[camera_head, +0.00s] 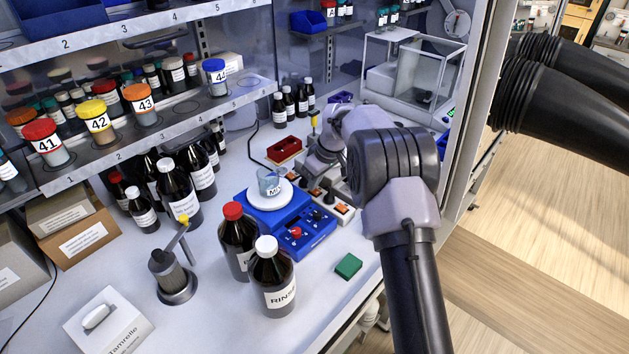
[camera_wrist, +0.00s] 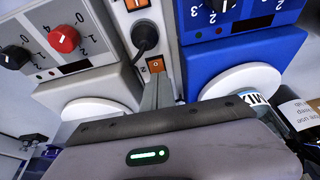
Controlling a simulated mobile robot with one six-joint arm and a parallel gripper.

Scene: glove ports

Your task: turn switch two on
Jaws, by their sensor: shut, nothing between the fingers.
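Switch two (camera_wrist: 155,66) is a small orange rocker on a pale power strip (camera_wrist: 160,20), with a "2" printed beside it in the wrist view. My gripper (camera_wrist: 160,84) is shut and empty, its fingertips close below the switch in that view. I cannot tell whether they touch it. A black plug (camera_wrist: 145,38) sits in the strip just above the switch, and another orange switch (camera_wrist: 136,4) shows at the top edge. In the head view the strip (camera_head: 341,207) lies on the bench, partly hidden by my arm. Whether switch two is on is not clear.
A blue stirrer (camera_head: 290,225) with a beaker (camera_head: 268,183) stands left of the strip; a grey one (camera_wrist: 75,60) is on its other side. Brown bottles (camera_head: 272,277), a red tray (camera_head: 284,150) and a green block (camera_head: 348,266) are nearby. The front bench is partly clear.

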